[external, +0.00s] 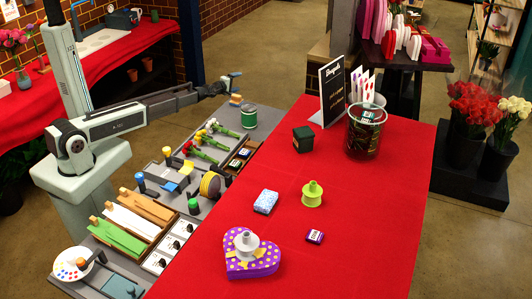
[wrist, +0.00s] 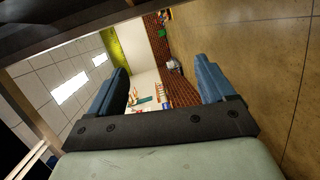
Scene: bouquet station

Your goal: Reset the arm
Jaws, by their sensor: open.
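My gripper (external: 233,75) is at the end of my arm, held out to the right above the far end of the grey station board (external: 203,200). In the wrist view my gripper (wrist: 165,90) shows two blue fingers spread wide apart with nothing between them. The wrist camera looks away from the tables, toward the ceiling, a brick wall and the floor. Near my gripper in the external view are a small orange-topped item (external: 236,100) and a green can (external: 249,117); whether the item touches anything is too small to tell.
The red table (external: 365,235) holds a purple heart box (external: 252,262), a light green spool (external: 312,194), a blue packet (external: 266,202), a dark green box (external: 303,138), a glass vase (external: 365,132) and a black sign (external: 332,88). Several flowers (external: 208,144) lie on the board.

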